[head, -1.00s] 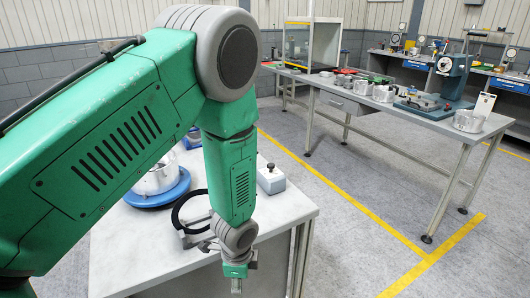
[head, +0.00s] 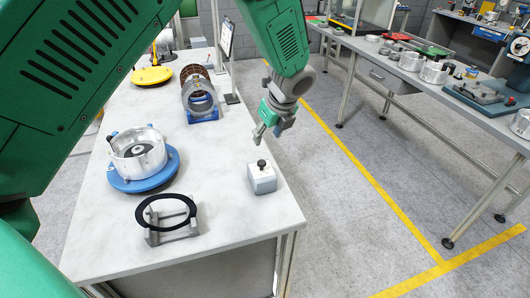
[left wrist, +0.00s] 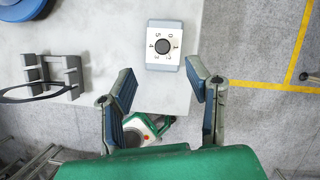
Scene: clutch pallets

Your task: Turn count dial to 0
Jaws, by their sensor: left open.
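The count dial is a small grey box with a black knob (head: 261,165) on the right part of the white table. In the left wrist view its white face shows numbers around the black knob (left wrist: 162,47). The exact pointing of the knob is too small to tell. My left gripper (head: 262,134) is just behind and above the box in the head view. In the left wrist view my left gripper (left wrist: 168,92) is open and empty, its two fingers apart, with the box beyond the fingertips. My right gripper is not in view.
A black ring on a grey stand (head: 168,222) is at the table's front. A metal housing on a blue turntable (head: 143,168) is to the left. Ring parts on a blue holder (head: 201,104) and a yellow disc (head: 152,76) are farther back. The table between them is clear.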

